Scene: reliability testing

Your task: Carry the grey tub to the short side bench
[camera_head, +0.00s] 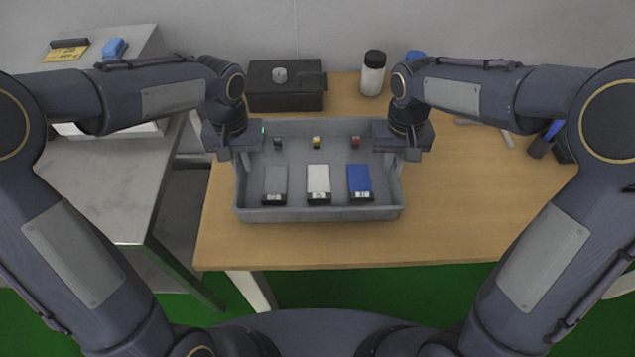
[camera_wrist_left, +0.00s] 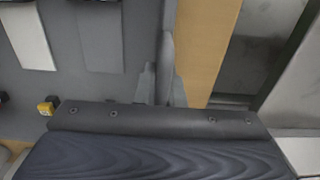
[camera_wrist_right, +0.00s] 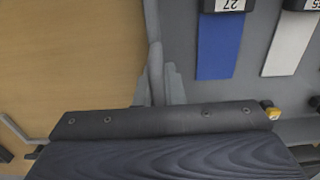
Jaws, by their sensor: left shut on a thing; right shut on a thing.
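The grey tub (camera_head: 320,214) is at the left part of the wooden table. It holds a grey, a white and a blue flat block in front, and three small coloured pieces at the back. My left gripper (camera_head: 243,158) is shut on the tub's left wall; the wall also shows between its fingers in the left wrist view (camera_wrist_left: 167,60). My right gripper (camera_head: 397,160) is shut on the tub's right wall, seen in the right wrist view (camera_wrist_right: 153,55). The tub looks level. I cannot tell whether its base touches the table.
The short side bench (camera_head: 115,195), with a grey metal top, stands left of the wooden table (camera_head: 470,220), a gap between them. On its back are a sloped grey box, a blue item and a yellow label. A black case (camera_head: 285,95) and a white bottle (camera_head: 372,75) stand behind the tub.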

